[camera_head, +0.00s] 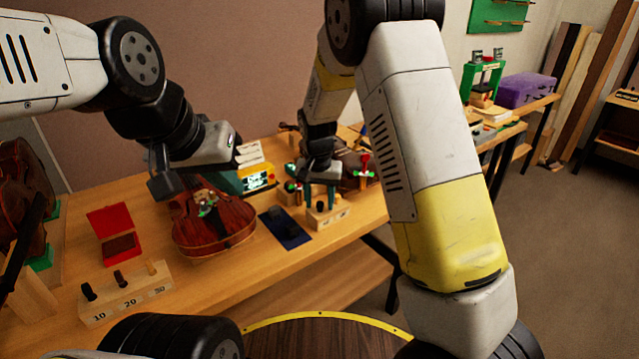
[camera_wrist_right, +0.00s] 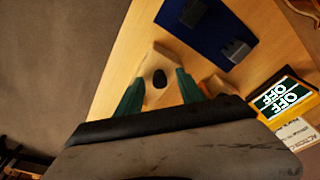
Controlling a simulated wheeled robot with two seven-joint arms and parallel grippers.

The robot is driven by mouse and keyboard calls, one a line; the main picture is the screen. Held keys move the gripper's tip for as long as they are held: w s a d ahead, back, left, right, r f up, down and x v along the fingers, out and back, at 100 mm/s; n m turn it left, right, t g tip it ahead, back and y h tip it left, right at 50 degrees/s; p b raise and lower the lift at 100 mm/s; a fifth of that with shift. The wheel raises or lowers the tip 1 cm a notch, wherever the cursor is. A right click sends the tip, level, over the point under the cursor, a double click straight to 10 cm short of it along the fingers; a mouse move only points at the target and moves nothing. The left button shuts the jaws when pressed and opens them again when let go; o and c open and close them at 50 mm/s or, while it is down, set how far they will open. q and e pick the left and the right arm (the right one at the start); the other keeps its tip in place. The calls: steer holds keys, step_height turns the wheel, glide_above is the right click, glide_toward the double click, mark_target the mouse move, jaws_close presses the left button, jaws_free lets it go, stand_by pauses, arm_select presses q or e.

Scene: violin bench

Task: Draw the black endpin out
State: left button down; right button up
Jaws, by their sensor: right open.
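The black endpin (camera_wrist_right: 159,78) shows end-on as a dark rounded knob in a pale wooden block (camera_wrist_right: 160,60) in the right wrist view. In the head view it is a small dark peg (camera_head: 321,206) in the labelled wooden block (camera_head: 330,218). My right gripper (camera_head: 320,198) points down over this block, its green fingers open. In the right wrist view the fingertips (camera_wrist_right: 159,86) lie either side of the endpin with gaps, not visibly touching it. My left gripper (camera_head: 164,186) hangs by the violin's left side; its jaw opening is unclear.
A violin (camera_head: 212,228) lies on the bench between my grippers. A blue mat (camera_head: 287,235) with dark blocks lies left of the wooden block. Another peg block (camera_head: 125,297), an open red box (camera_head: 115,228) and a display unit (camera_head: 258,180) stand nearby.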

steer(key=shift+f, duration=0.1)
jaws_close()
stand_by(0.4)
